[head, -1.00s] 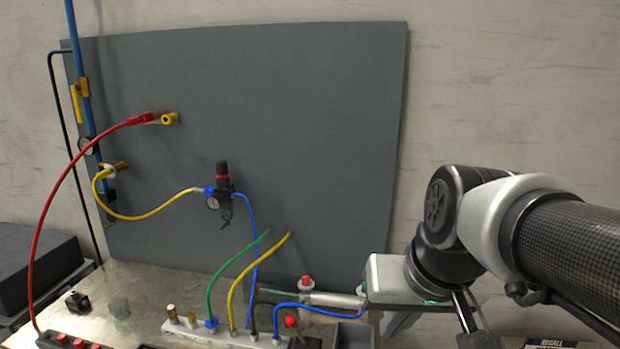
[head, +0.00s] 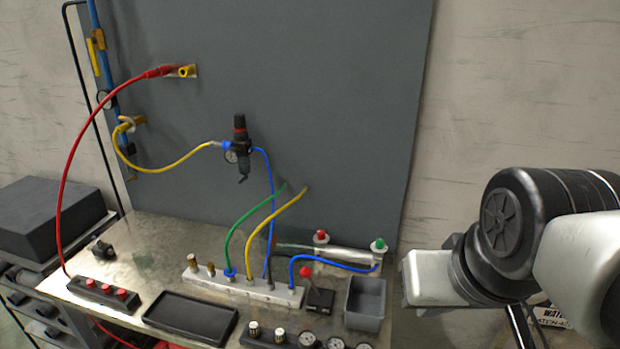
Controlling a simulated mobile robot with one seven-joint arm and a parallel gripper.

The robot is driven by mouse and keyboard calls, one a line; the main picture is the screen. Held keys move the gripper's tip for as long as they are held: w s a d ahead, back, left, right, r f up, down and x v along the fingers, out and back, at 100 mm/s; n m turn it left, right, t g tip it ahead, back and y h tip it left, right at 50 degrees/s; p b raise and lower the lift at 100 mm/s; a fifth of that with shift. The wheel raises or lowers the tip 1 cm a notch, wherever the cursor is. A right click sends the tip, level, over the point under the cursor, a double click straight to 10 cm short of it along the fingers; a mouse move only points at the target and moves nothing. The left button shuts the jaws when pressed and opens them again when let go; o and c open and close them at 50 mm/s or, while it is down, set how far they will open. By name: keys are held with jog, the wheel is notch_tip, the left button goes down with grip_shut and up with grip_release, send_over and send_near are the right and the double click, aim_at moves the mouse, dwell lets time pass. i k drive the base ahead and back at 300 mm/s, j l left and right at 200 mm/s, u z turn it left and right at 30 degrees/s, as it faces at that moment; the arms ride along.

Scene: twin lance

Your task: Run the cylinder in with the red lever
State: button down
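The red lever (head: 305,272) has a round red knob and stands on a small black base (head: 320,299) near the bench front. The silver cylinder (head: 345,256) lies behind it, with a red-topped fitting (head: 321,237) at its left and a green-topped one (head: 380,244) at its right. A blue hose (head: 325,262) runs from the white manifold (head: 245,289) towards the cylinder's right end. My gripper (head: 432,279) shows as a light grey body to the right of the cylinder, apart from the lever. Its fingers cannot be made out.
A grey open bin (head: 365,303) stands right of the lever, near my gripper. A black tray (head: 190,317), a red-button box (head: 103,292) and a gauge block (head: 265,338) line the front. Green and yellow hoses (head: 275,215) rise behind the manifold. The regulator (head: 240,148) hangs on the grey panel.

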aim_at(305, 271)
jog(key=u, duration=0.65)
jog(key=l+u, duration=0.1)
jog(key=l, duration=0.2)
